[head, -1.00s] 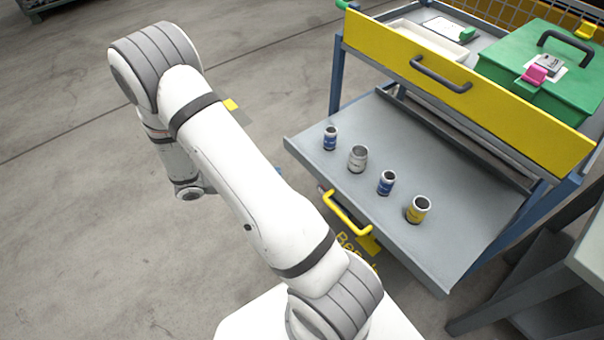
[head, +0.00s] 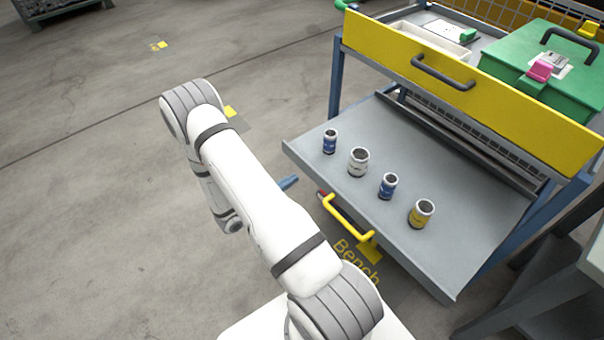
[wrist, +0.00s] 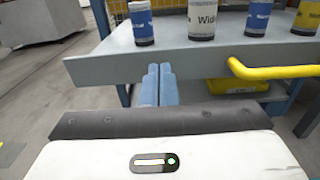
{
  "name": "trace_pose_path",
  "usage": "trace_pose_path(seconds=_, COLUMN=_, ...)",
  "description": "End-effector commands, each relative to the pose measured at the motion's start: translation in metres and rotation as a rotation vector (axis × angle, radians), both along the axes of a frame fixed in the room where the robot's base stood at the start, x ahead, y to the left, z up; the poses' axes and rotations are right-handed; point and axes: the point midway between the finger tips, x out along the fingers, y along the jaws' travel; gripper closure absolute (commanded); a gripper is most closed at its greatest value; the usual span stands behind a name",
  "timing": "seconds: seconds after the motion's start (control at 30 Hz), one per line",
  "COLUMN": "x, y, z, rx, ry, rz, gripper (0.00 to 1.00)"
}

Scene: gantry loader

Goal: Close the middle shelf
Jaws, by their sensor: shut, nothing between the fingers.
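The middle shelf (head: 455,200) is a grey tray pulled out of the trolley, carrying several small cans, and a yellow handle (head: 348,222) is on its front. In the wrist view the shelf's grey front edge (wrist: 105,70) crosses just beyond my fingers, with the yellow handle (wrist: 272,72) to their right. My gripper (wrist: 160,70) is shut and empty, its two blue fingers side by side and pointing at the shelf's front. Whether the tips touch it I cannot tell. In the head view my blue fingers (head: 289,182) show just left of the shelf's front edge, partly hidden by my arm.
Above the shelf is a yellow-fronted drawer (head: 385,60) with a black handle; it holds a green case (head: 500,65) and a white tray (head: 415,38). A grey bench (head: 592,258) stands close at the right. The floor at the left is open.

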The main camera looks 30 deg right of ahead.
Motion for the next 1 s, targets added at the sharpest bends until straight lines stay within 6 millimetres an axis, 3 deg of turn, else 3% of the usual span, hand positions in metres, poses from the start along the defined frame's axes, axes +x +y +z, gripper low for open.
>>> trace_pose_path(seconds=0.1, x=0.001, y=-0.023, z=0.0, rx=0.0, ry=-0.001, rz=-0.004, gripper=1.0)
trace_pose_path(seconds=0.33, x=0.003, y=-0.048, z=0.0, rx=-0.001, ry=-0.001, rz=-0.002, gripper=1.0)
trace_pose_path(seconds=1.0, x=0.008, y=-0.057, z=0.0, rx=0.0, ry=-0.002, rz=0.012, gripper=1.0)
